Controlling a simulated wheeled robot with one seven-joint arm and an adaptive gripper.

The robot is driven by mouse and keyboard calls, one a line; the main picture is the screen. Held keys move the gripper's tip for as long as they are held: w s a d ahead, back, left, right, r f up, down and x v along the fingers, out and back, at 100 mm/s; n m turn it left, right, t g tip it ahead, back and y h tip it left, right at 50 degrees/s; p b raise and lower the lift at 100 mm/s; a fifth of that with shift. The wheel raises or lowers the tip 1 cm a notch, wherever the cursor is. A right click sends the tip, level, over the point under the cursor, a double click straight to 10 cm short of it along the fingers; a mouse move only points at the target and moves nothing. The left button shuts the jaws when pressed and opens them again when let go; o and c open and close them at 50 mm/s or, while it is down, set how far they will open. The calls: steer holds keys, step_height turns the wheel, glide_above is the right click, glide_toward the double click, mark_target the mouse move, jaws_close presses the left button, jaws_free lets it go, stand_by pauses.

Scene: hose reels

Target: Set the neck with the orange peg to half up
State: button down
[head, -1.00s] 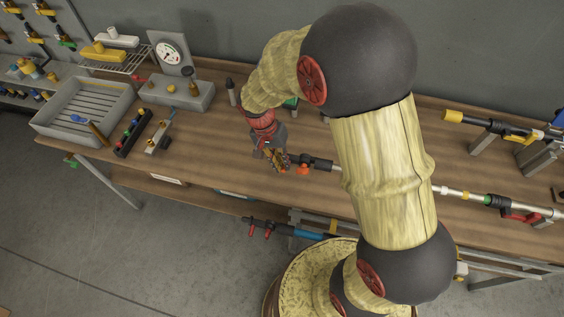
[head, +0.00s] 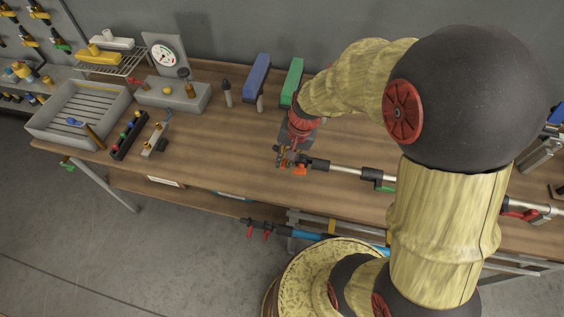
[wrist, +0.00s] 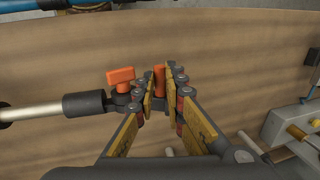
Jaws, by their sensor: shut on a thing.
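My gripper (wrist: 161,92) is shut on an upright orange peg (wrist: 159,80), which shows between the yellow-padded fingers in the wrist view. Beside it, to the left, an orange lever (wrist: 120,77) stands on the dark fitting (wrist: 90,104) at the end of a pale tube (wrist: 30,113). The neck under the peg is mostly hidden by the fingers, so its tilt cannot be told. In the head view my gripper (head: 287,160) is at the left end of the same lance, by its black fitting (head: 319,164) and orange lever (head: 301,169).
The lance (head: 350,172) runs right along the bench (head: 225,150), with a green lever (head: 384,187) on it. Left stand a grey tray (head: 50,130), a gauge block (head: 172,95) and a small rack (head: 128,136). Blue (head: 257,77) and green (head: 292,80) blocks stand behind the gripper.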

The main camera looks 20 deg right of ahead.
steer(key=shift+s+d+r+t+y+b, duration=0.25)
steer(key=shift+d+t+y+b, duration=0.3)
steer(key=shift+b, duration=1.05)
steer(key=shift+s+d+r+t+y+b, duration=0.2)
steer(key=shift+s+t+y+b, duration=0.4)
steer(key=shift+b, duration=0.95)
steer(key=shift+w+y, duration=0.25)
steer(key=c, duration=1.8)
jaws_free()
steer(key=shift+r, duration=0.1)
steer(key=shift+c, duration=0.2)
steer(key=shift+r, duration=0.1)
steer(key=v, duration=1.1)
steer(key=shift+d+r, duration=0.25)
steer(key=shift+r, duration=0.1)
